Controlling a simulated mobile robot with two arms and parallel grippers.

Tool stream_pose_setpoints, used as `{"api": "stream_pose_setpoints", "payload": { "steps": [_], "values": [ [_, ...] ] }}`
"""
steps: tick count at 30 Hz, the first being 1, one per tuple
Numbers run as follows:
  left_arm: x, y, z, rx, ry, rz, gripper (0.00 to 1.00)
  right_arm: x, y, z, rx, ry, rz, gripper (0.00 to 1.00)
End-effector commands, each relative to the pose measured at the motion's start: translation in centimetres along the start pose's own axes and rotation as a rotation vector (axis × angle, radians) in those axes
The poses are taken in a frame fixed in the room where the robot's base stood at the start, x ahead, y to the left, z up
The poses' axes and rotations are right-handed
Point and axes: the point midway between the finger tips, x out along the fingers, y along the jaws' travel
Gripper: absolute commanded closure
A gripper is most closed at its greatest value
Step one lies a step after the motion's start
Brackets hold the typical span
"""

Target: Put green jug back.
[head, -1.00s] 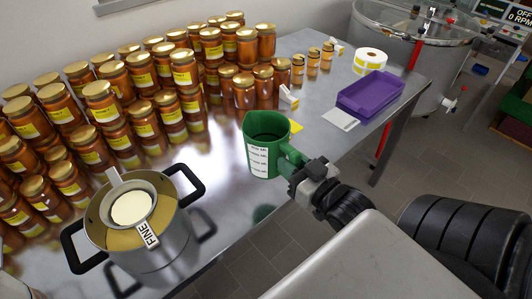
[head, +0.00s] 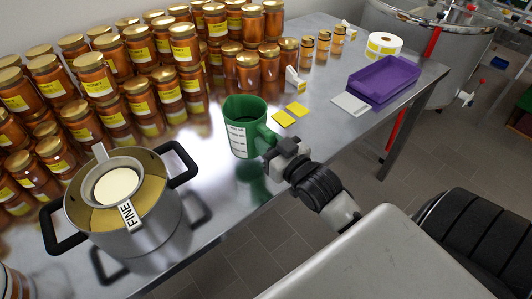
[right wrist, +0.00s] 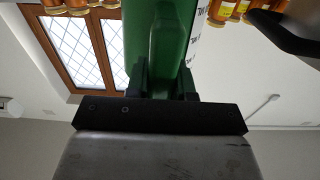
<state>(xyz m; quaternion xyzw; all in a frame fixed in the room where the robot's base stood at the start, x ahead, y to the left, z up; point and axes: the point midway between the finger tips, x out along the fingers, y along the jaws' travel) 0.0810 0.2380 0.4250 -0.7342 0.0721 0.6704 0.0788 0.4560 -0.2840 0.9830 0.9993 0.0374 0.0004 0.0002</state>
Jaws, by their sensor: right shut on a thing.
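The green jug (head: 236,113), with a white printed label on its side, is upright at the front part of the steel table (head: 330,82). My right gripper (head: 270,149) is shut on the jug's handle, from the jug's right side. In the right wrist view the green jug (right wrist: 143,35) fills the top middle, its handle between the fingers (right wrist: 165,85). A dark green reflection shows on the table just below the jug. I cannot tell whether its base touches the table. My left gripper is not in view.
Several honey jars (head: 178,50) crowd the back left. A steel pot (head: 150,232) with a strainer marked FINE stands front left. Yellow cards (head: 283,118) lie right of the jug, then a white card (head: 350,104), purple tray (head: 384,86) and label roll (head: 384,44).

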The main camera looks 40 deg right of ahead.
Motion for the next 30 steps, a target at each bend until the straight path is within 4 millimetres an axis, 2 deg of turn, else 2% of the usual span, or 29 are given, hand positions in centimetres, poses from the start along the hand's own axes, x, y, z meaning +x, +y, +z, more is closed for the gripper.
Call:
{"api": "stream_pose_setpoints", "payload": {
  "steps": [3,9,12,23,24,28,30],
  "values": [
    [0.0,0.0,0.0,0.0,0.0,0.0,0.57,0.5,-0.2,0.6,0.002,-0.001,-0.001,1.0],
    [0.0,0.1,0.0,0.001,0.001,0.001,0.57,0.5,-0.1,3.5,0.001,-0.003,0.0,1.0],
    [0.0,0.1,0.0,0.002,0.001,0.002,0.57,0.4,-0.1,4.3,0.0,-0.001,-0.001,1.0],
    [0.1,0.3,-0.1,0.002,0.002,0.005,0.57,0.4,-0.1,4.7,0.0,0.0,-0.001,1.0],
    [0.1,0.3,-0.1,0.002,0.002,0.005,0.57,0.4,-0.1,4.7,0.0,0.0,-0.001,0.74],
    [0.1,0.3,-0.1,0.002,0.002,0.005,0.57,0.4,-0.1,4.6,0.0,0.0,-0.001,0.54],
    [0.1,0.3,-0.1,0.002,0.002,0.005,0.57,0.4,-0.1,4.6,0.001,0.0,-0.001,0.52]
  ]
}}
